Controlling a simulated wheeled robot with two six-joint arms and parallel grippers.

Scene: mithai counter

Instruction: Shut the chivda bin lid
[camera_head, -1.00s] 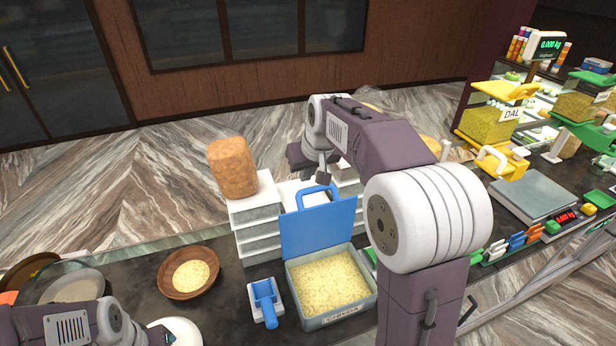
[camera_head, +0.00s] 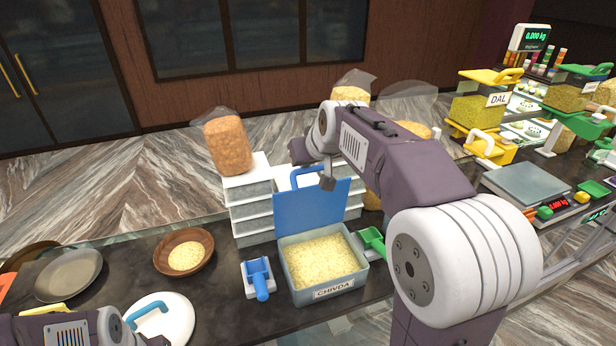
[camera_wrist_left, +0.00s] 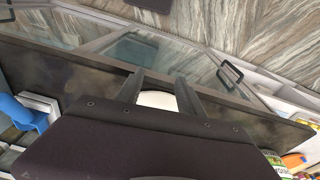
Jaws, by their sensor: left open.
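The chivda bin (camera_head: 334,291) stands on the counter in the head view, filled with pale flakes and labelled CHIVDA. Its blue lid (camera_head: 305,212) stands raised at the bin's back edge, with a loop handle at its top. My right gripper (camera_head: 327,182) is at the lid's top edge, overlapping the handle's right side; contact and jaw state are unclear. My left arm is low at the left, its gripper mostly cut off by the frame. In the left wrist view, my left gripper (camera_wrist_left: 159,90) has its fingers apart, with a white surface (camera_wrist_left: 157,99) visible between them.
A blue scoop (camera_head: 259,279) lies left of the bin and a green scoop (camera_head: 372,242) right of it. A wooden bowl (camera_head: 170,262) and a white round lid (camera_head: 178,322) are further left. White stacked boxes (camera_head: 250,212) stand behind. A scale (camera_head: 527,185) is at right.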

